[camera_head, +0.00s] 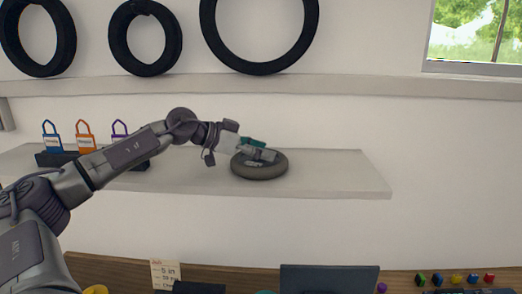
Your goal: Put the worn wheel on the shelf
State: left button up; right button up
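The worn wheel (243,174), a small dark tyre with a grey-brown side, lies flat on the pale shelf (335,177), or very close above it. My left arm reaches in from the left. Its gripper (262,156), with teal and grey parts, is at the top of the wheel, over its middle. The gripper hides the wheel's hub, and I cannot tell whether its fingers are closed on it. My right gripper is not in view.
Several padlock-shaped tags, including an orange one (86,137), stand in a dark holder (55,159) on the shelf's left. Tyres (260,67) hang above. A dark panel (330,279) and coloured cubes (456,279) are below. The shelf's right part is clear.

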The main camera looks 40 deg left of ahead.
aim_at(244, 160)
pick_arm(q)
jog(key=shift+s+a, duration=0.1)
jog(key=shift+a, duration=0.1)
jog(key=shift+s+a, duration=0.1)
jog(key=shift+a, duration=0.1)
jog(key=shift+s+a+f, duration=0.1)
jog(key=shift+s+a, duration=0.05)
jog(key=b+v, duration=0.3)
jog(key=b, duration=0.1)
jog(key=shift+s+f, duration=0.1)
jog(key=shift+s, duration=0.15)
jog(key=b+v, duration=0.3)
jog(key=v, duration=0.4)
jog(key=shift+w, duration=0.1)
jog(key=shift+s+a+r, duration=0.15)
jog(key=shift+s+r, duration=0.25)
jog(key=shift+r, duration=0.15)
